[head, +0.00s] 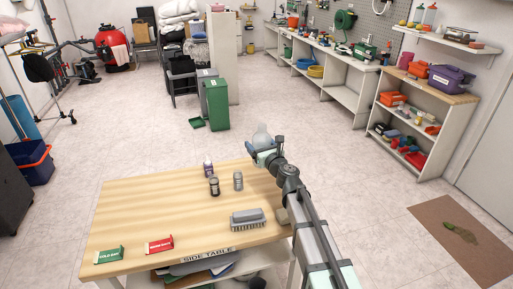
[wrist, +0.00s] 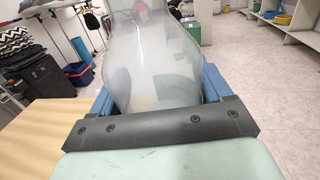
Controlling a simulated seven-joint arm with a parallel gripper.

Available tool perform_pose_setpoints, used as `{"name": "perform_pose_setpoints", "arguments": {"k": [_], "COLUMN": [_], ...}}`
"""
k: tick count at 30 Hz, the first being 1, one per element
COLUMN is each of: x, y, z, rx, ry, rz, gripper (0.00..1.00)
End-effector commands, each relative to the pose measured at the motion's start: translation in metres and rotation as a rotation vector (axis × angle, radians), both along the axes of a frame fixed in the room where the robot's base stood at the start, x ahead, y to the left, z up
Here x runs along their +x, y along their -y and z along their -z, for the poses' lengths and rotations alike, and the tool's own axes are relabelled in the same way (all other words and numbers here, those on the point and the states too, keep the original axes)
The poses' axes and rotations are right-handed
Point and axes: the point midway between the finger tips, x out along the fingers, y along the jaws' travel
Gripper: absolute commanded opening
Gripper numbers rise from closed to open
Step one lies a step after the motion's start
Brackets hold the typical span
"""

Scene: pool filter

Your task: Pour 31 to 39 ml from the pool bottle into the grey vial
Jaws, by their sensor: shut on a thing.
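The pool bottle (head: 262,137) is a clear, rounded bottle at the far right corner of the side table in the head view. It fills the middle of the wrist view (wrist: 155,60), between blue fingers. My gripper (head: 264,153) is shut on it and looks to hold it above the tabletop, roughly upright. The liquid level inside is hard to make out. The grey vial (head: 238,181) stands upright on the table, left of and nearer than my gripper. The wrist view does not show the vial.
Two darker vials, one purplish (head: 207,168) and one dark brown (head: 214,186), stand left of the grey vial. A red card (head: 159,245) and a green card (head: 109,255) lie near the front edge. The table's left part is clear.

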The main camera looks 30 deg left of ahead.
Motion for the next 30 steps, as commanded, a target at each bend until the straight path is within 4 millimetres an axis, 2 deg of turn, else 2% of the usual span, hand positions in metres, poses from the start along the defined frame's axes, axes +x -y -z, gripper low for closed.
{"name": "perform_pose_setpoints", "arguments": {"k": [15,30], "x": [0.027,0.030], "y": [0.032,0.037], "z": [-0.028,-0.032], "rx": [0.000,-0.001], "ry": [0.002,0.001], "rz": [0.000,-0.001], "gripper": [0.41,0.41]}}
